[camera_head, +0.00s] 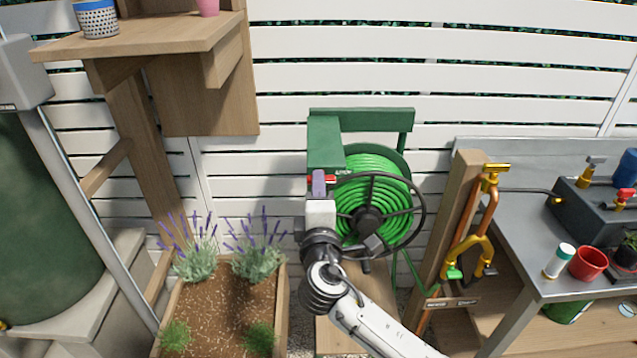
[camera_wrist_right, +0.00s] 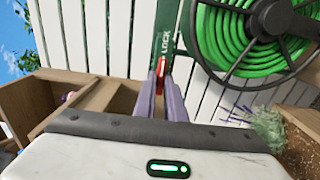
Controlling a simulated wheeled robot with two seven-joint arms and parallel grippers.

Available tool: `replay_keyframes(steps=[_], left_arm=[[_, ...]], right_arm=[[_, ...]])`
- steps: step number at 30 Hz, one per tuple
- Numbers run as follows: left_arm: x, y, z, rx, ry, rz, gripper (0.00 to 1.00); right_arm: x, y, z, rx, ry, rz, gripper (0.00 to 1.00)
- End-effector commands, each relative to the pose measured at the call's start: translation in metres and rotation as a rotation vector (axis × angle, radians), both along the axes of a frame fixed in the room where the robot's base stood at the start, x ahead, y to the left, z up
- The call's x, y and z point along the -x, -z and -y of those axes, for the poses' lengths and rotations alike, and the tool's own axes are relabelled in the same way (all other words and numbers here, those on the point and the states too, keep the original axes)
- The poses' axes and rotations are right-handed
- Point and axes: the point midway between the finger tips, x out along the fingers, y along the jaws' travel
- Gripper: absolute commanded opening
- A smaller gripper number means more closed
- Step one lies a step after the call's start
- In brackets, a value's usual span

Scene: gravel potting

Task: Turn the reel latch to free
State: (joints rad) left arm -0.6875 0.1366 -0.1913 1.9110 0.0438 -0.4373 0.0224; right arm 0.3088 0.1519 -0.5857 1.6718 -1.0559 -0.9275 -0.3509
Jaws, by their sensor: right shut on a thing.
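The hose reel (camera_head: 372,205) stands in front of the white fence, with bright green hose wound on it and a dark crank wheel in front. Its green frame carries a small red latch (camera_head: 330,179) beside a white label. In the right wrist view the latch (camera_wrist_right: 161,65) sits between the purple fingertips, just below the word LOCK (camera_wrist_right: 165,46). My right gripper (camera_head: 319,184) is shut on the latch at the left side of the reel; the fingers hide part of it. My left gripper is not in view.
A wooden planter (camera_head: 283,310) with lavender stands left of my right arm. A wooden post (camera_head: 455,215) with copper pipe and brass tap is right of the reel. A metal-topped bench (camera_head: 520,250) holds a red pot (camera_head: 588,264). A wooden shelf (camera_head: 150,42) overhangs at upper left.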

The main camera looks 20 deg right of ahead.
Motion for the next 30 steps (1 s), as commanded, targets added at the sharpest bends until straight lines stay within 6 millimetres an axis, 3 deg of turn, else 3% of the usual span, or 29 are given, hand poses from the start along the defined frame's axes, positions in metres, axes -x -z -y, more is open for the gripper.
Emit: replay_keyframes(steps=[12,13,16,25,30], left_arm=[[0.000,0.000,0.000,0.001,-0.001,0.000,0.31],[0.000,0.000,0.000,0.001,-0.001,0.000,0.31],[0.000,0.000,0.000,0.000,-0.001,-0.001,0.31],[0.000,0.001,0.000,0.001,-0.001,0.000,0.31],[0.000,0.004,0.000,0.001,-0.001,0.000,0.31]], right_arm=[[-0.001,-0.002,0.001,0.011,0.002,0.002,0.00],[-0.001,-0.002,0.001,0.011,0.002,0.002,0.15],[-0.001,-0.002,0.001,0.010,0.002,0.001,0.29],[0.001,0.000,0.000,0.007,0.000,-0.001,0.29],[0.020,0.002,-0.006,0.005,0.000,-0.001,0.29]])
